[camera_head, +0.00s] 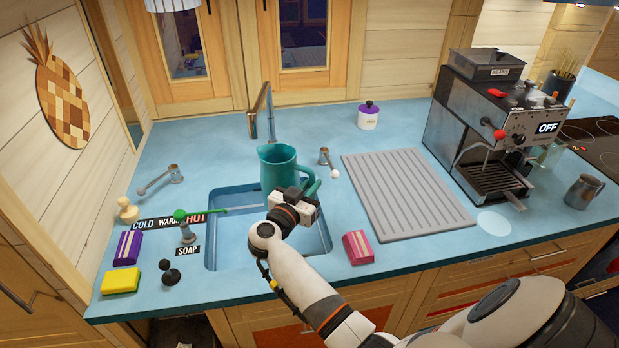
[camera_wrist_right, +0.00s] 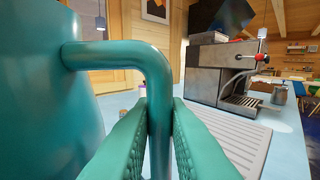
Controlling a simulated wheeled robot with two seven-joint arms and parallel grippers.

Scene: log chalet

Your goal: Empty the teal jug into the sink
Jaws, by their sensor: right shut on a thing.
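The teal jug (camera_head: 278,168) is upright above the right part of the blue sink (camera_head: 226,260). My right gripper (camera_head: 309,188) is shut on the jug's handle, at the jug's right side. In the right wrist view the jug's body (camera_wrist_right: 45,95) fills the left side, and its handle (camera_wrist_right: 158,100) passes between my green finger pads (camera_wrist_right: 160,135). The jug's inside is mostly hidden, so I cannot tell what it holds. My arm covers part of the sink's right side. My left gripper is not in view.
The tap (camera_head: 262,110) rises behind the sink. A grey ribbed drainboard (camera_head: 408,192) lies to the right, with a coffee machine (camera_head: 490,125) beyond it. A pink packet (camera_head: 358,247) sits near my forearm. A yellow sponge (camera_head: 121,281) and a purple packet (camera_head: 128,248) lie left.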

